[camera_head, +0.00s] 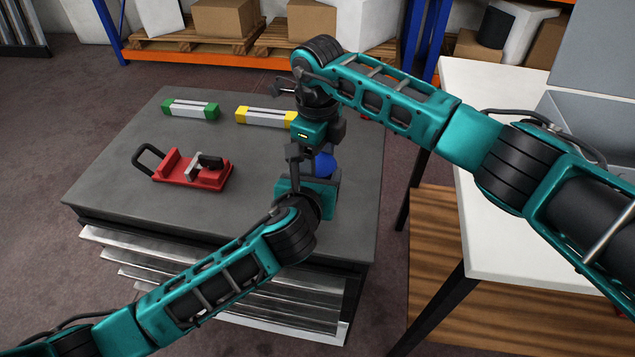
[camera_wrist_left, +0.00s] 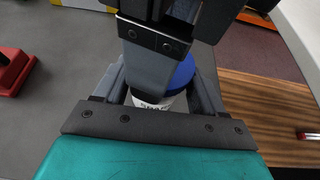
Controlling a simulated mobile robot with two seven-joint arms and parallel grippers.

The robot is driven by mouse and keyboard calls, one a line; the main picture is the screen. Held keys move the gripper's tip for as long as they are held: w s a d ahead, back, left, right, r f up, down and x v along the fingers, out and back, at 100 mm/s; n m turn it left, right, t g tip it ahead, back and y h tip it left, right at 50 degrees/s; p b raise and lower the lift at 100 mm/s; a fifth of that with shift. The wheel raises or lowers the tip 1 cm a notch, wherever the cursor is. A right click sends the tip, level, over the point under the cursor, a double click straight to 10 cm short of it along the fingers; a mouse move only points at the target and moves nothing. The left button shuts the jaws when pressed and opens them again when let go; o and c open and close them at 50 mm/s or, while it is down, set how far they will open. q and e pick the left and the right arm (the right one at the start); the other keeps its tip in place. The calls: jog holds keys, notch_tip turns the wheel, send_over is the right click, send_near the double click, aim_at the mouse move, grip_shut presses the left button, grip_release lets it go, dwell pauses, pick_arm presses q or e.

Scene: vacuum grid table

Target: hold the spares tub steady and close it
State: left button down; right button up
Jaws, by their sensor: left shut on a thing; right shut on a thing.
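The spares tub (camera_wrist_left: 150,103) has a white body, and a small part of it shows in the left wrist view. Its blue lid (camera_head: 325,165) sits on top and also shows in the left wrist view (camera_wrist_left: 183,74). My left gripper (camera_wrist_left: 158,88) is shut around the white body, with a finger on each side. My right gripper (camera_head: 307,157) comes down from above and is shut on the lid. Its finger hides part of the lid and body in the left wrist view. How tightly the lid is seated cannot be told.
The grey table top (camera_head: 130,215) holds a red clamp-like tool (camera_head: 190,170), a green-ended bar (camera_head: 190,109) and a yellow-ended bar (camera_head: 265,116). A white table (camera_head: 500,240) stands to the right. The front left of the grey top is clear.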

pick_arm(q)
jog(key=shift+a, duration=0.15)
pick_arm(e)
jog(key=o, duration=1.2)
jog(key=shift+c, duration=0.2)
jog(key=shift+r, duration=2.25)
jog(key=shift+o, duration=0.3)
jog(key=shift+r, duration=0.15)
notch_tip(320, 180, up, 12)
pick_arm(q)
grip_release()
jog(key=shift+s, duration=0.1)
